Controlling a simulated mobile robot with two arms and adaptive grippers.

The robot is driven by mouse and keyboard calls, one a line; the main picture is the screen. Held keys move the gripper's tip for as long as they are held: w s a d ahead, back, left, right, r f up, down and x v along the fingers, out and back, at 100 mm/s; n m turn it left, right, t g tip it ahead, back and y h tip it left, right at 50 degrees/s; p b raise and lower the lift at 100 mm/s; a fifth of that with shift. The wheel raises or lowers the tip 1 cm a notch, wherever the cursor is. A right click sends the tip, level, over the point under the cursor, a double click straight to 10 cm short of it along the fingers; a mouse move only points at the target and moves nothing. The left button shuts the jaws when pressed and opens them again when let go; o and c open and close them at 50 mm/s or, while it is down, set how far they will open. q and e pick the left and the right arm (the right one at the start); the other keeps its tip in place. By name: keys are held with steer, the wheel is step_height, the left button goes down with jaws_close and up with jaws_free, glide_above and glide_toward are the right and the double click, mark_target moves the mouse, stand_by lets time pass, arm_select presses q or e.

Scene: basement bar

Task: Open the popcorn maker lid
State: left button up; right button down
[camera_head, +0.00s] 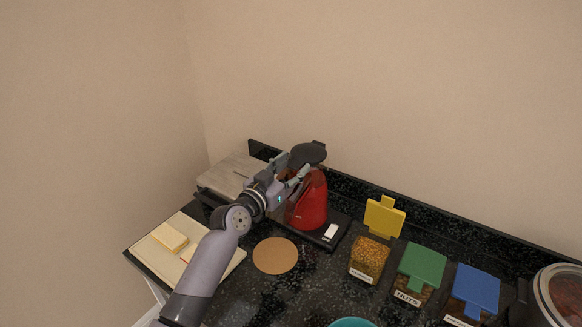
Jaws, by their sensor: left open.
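The popcorn maker (310,205) is a red machine with a dark round lid (309,153) on top. It stands on a black base at the back of the counter. The lid looks shut or nearly so; I cannot tell for sure. My left gripper (291,165) is open at the left side of the lid, with its fingers close to the lid's edge. Whether they touch it is unclear. My left arm hides part of the machine's left side. My right gripper is not in view.
A board (205,262) with a yellow block (170,238) lies at the left. A round brown mat (276,256) is in front of the machine. Containers with yellow (384,217), green (422,264) and blue (476,288) lids stand right. A teal bowl (352,323) is at the front edge.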

arm_select(q)
jaws_close()
stand_by(0.6)
